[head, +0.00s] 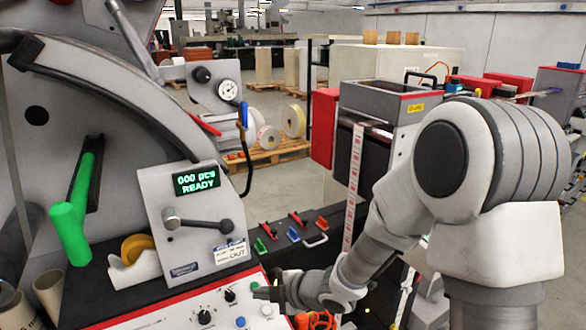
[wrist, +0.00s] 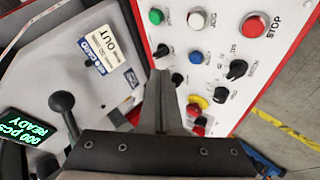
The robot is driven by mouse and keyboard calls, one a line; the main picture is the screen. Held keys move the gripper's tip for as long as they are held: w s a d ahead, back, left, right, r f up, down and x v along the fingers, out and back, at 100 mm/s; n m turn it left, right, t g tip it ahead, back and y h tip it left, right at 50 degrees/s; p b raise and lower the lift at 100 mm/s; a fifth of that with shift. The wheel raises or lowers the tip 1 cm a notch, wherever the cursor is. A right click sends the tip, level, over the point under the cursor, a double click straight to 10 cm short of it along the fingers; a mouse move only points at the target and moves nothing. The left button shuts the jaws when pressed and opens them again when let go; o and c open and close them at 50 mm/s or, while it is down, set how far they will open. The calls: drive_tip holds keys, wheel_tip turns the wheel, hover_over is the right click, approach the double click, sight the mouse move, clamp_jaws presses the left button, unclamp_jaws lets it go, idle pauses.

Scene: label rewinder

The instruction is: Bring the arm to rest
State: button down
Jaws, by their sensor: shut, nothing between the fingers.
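My arm reaches in from the right of the head view, bent at a large grey joint, with its forearm low over the machine's front. My gripper (head: 268,293) is at the right end of the white control panel (head: 180,308), close to its knobs and buttons. In the wrist view my gripper (wrist: 164,76) has its two dark fingers together with nothing between them. The fingers point at the control panel (wrist: 222,80) and hide part of it. I cannot tell whether they touch it.
The panel carries a red STOP button (wrist: 253,26), a green button (wrist: 156,16) and several knobs. Left of my gripper stand a black lever (head: 205,222) and a display (head: 197,180) reading "000 pcs READY". A green handle (head: 72,225) sits further left.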

drive_tip(key=s+d+r+m+t+h, duration=0.1)
drive_tip(key=d+r+m+h, duration=0.4)
drive_tip(key=d, duration=0.4)
drive_tip(key=d+r+m+t+h, duration=0.2)
drive_tip(key=d+r+m+h, duration=0.2)
drive_tip(key=d+r+m, duration=0.35)
drive_tip(key=s+d+r+m+g, duration=0.1)
drive_tip(key=s+d+r+m, duration=0.1)
drive_tip(key=s, duration=0.4)
drive_tip(key=s+d+r+m+g, duration=0.1)
drive_tip(key=s+d+r+m, duration=0.1)
drive_tip(key=s+m, duration=0.3)
drive_tip(key=s+d+r+m+g, duration=0.1)
drive_tip(key=s+r+m, duration=0.1)
drive_tip(key=s, duration=0.7)
drive_tip(key=shift+d+m, duration=0.4)
drive_tip(key=shift+m, duration=0.25)
